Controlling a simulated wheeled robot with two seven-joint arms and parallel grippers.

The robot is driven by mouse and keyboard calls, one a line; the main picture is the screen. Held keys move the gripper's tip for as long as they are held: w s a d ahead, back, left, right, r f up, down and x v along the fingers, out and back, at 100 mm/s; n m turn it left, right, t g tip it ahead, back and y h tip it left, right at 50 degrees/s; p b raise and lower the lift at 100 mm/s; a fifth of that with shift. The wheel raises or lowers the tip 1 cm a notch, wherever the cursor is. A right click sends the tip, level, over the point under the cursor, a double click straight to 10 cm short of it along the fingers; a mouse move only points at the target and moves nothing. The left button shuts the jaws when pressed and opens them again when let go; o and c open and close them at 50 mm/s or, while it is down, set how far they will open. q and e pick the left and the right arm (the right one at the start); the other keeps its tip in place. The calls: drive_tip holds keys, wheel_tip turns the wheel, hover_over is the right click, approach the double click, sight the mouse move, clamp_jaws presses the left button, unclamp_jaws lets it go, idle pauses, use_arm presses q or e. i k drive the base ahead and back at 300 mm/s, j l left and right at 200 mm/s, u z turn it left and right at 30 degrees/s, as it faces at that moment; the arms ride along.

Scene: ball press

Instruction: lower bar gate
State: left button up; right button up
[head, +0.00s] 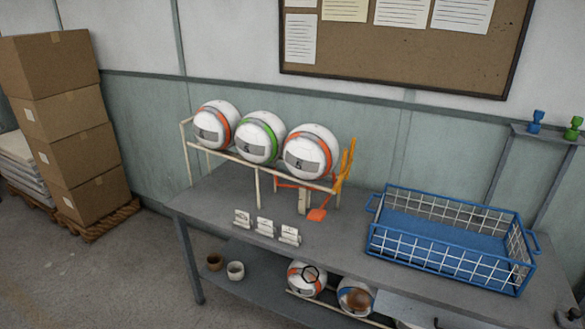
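A yellow-orange bar gate (345,165) stands raised and slightly tilted at the right end of a cream rail rack (262,165) on the grey table. An orange-red paddle-like lever (317,214) shows below it, near the rack's legs. Three white balls sit in a row on the rack: one with an orange band (214,124), one with a green band (258,139) and one with an orange band (310,152). The rightmost ball is close beside the gate; I cannot tell if they touch.
A blue wire basket (450,238), empty, stands on the table (225,200) at right. Small white cards (265,227) stand before the rack. More balls (306,280) and two cups (235,270) are on the lower shelf. Cardboard boxes (60,120) are stacked at left.

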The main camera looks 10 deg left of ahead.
sight(342, 173)
drive_tip(key=i+j+u, duration=0.25)
drive_tip(key=i, duration=0.25)
drive_tip(key=i+j+u, duration=0.3)
drive_tip(key=i+j, duration=0.1)
drive_tip(key=i, duration=0.1)
